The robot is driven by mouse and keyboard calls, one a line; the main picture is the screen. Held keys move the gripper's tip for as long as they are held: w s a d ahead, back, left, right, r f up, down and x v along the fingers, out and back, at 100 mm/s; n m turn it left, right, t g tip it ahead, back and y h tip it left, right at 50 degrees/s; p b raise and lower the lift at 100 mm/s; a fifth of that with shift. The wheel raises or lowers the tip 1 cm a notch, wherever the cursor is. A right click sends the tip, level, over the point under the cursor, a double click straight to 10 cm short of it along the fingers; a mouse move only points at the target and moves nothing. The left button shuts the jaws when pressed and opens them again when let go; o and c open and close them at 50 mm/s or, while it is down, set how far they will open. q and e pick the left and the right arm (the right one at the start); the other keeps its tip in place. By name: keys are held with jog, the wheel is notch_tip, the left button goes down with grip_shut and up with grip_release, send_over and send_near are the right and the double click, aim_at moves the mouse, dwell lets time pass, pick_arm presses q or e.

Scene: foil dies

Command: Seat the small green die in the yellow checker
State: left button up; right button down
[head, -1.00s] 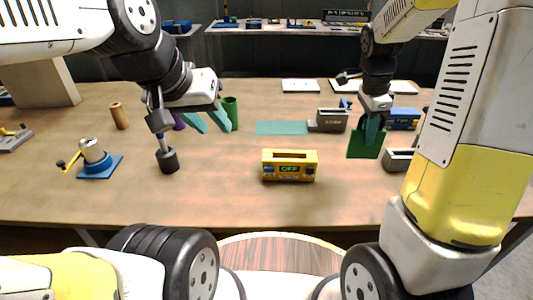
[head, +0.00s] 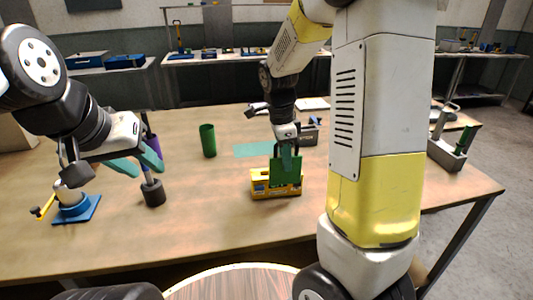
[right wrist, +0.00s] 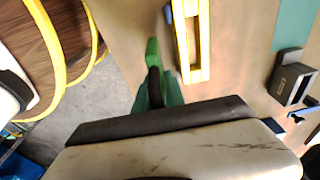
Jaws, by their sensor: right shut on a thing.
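The small green die (head: 286,172) is a flat green plate. My right gripper (head: 286,150) is shut on its top and holds it upright. The yellow checker (head: 262,190) stands on the table, and the die covers part of it in the head view. In the right wrist view the checker (right wrist: 205,40) shows its long top slot. There the die (right wrist: 153,52) is edge-on, left of the checker and apart from the slot. Its height over the checker is hard to tell. My left gripper (head: 148,171) is open and empty, at the left over the table.
A green cylinder (head: 208,141) stands left of the checker. A dark round weight (head: 153,194) and a blue-based crank device (head: 75,207) are at the left. A teal mat (head: 252,150) and a grey checker (right wrist: 291,82) lie behind. The table front is clear.

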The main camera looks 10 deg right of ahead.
jog(key=shift+w+a+f, duration=0.15)
jog(key=shift+w+f, duration=0.55)
jog(key=shift+w, duration=0.5)
jog(key=shift+w+a+f, duration=0.15)
jog(key=shift+w+f, duration=0.55)
jog(key=shift+w, duration=0.55)
jog(key=shift+w+a+f, duration=0.15)
jog(key=shift+w+f, duration=0.55)
jog(key=shift+w, duration=0.5)
jog(key=shift+f, duration=0.1)
jog(key=c, duration=1.4)
grip_release()
